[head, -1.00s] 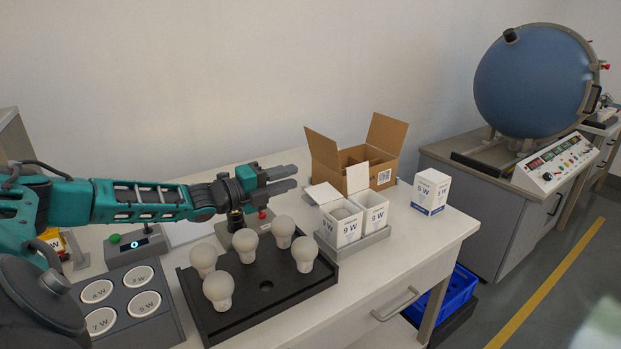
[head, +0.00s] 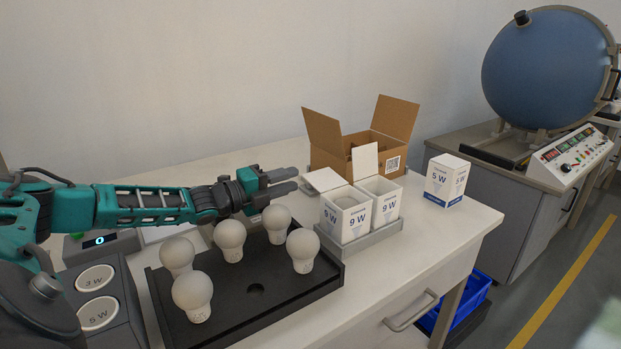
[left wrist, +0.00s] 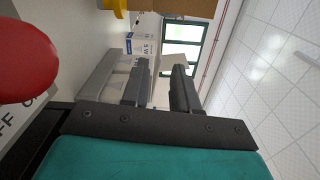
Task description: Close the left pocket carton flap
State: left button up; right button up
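Two white 9 W pocket cartons stand side by side in a grey holder (head: 352,248). The left pocket carton (head: 346,217) is open, its white flap (head: 322,180) leaning out to the left. The right carton (head: 386,205) is open too, its flap (head: 365,162) upright. My left gripper (head: 298,179) is just left of the left flap, apart from it as far as I can tell. Its fingers point right with an empty gap between them, which also shows in the left wrist view (left wrist: 160,88). My right gripper is not in view.
An open brown box (head: 345,148) stands behind the cartons. A closed 5 W carton (head: 445,180) is to the right. A black tray with several bulbs (head: 325,277) is in front of my left gripper. A red button (left wrist: 25,60) shows close in the left wrist view.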

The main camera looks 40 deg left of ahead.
aim_at(311, 173)
pick_arm(q)
jog(key=shift+x, duration=3.35)
jog(key=shift+c, duration=0.2)
grip_shut()
